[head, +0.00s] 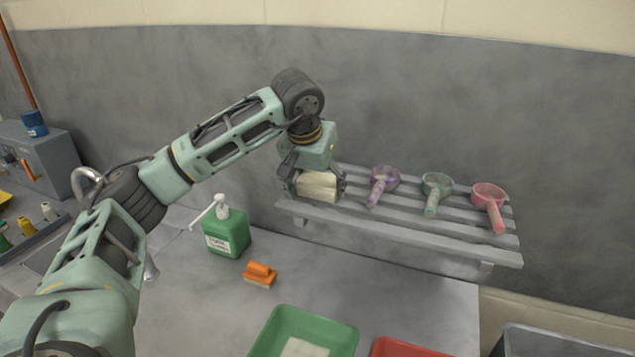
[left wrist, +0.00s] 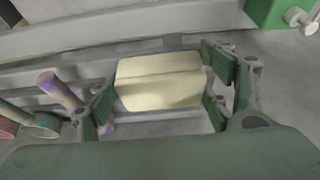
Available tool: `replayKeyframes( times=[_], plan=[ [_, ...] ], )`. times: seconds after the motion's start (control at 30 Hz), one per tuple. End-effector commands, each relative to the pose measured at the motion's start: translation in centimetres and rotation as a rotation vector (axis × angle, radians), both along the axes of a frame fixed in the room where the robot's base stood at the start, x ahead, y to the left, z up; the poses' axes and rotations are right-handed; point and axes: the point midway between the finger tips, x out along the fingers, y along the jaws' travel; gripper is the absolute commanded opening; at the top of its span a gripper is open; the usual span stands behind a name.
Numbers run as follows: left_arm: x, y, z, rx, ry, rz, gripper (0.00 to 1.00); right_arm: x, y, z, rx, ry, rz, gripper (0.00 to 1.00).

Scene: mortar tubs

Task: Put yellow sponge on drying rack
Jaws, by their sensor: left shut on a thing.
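The sponge (head: 318,186) is a pale cream-yellow block. My left gripper (head: 316,184) is shut on it, at the left end of the slatted grey drying rack (head: 450,244) on the wall. In the left wrist view the sponge (left wrist: 160,80) sits between the two green finger pads, with rack slats behind it. I cannot tell whether the sponge touches the slats. My right gripper is not in view.
Purple (head: 383,180), teal (head: 435,189) and pink (head: 490,200) scoops lie on the rack right of the sponge.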

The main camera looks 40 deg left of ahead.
Motion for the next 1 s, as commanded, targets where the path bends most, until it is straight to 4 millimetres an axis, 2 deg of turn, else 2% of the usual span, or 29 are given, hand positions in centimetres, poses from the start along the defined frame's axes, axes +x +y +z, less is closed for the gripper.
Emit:
replayKeyframes(
  times=[0.1, 0.13, 0.33, 0.77, 0.87, 1.0],
  plan=[
    [0.0, 0.0, -0.4, 0.0, 0.0, 0.0, 0.49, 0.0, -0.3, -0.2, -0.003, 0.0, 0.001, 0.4],
    [0.0, 0.0, -0.4, 0.0, 0.0, 0.0, 0.74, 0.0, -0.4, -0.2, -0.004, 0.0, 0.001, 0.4],
    [0.0, 0.0, -0.3, 0.0, 0.0, 0.0, 0.91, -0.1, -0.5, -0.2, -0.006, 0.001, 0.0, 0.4],
    [0.0, 0.0, 0.3, -0.001, -0.001, 0.0, 0.92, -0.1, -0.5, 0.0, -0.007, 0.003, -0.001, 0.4],
    [-0.4, -0.2, 1.3, -0.002, -0.005, -0.001, 0.92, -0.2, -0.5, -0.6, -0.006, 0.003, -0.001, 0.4],
    [-1.5, -0.5, 4.0, -0.001, -0.006, -0.001, 0.92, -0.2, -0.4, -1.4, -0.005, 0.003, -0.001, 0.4]
  ],
)
